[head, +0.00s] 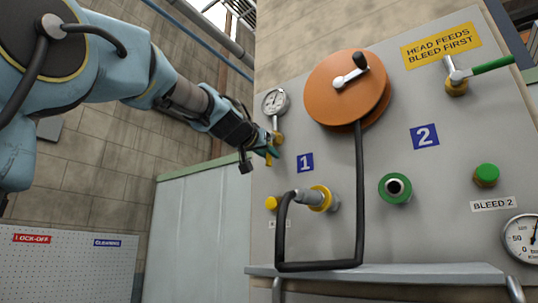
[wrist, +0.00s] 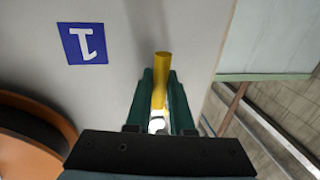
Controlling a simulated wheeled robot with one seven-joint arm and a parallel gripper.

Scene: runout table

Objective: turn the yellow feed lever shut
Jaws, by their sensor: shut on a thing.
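In the head view my gripper (head: 270,152) is at the left edge of the grey panel, just left of the blue "1" sign (head: 305,163). Only a bit of the yellow lever (head: 268,161) shows there, below the fingers. The brass valve body (head: 277,138) is just above, under a round gauge (head: 275,103). The fingers hide most of the lever.
An orange hose reel (head: 335,90) is right of the gripper, with a black hose (head: 360,200) running down to the yellow-ringed coupling (head: 322,198). A green lever (head: 490,66) is at upper right. A ledge (head: 400,273) runs along the panel's bottom.

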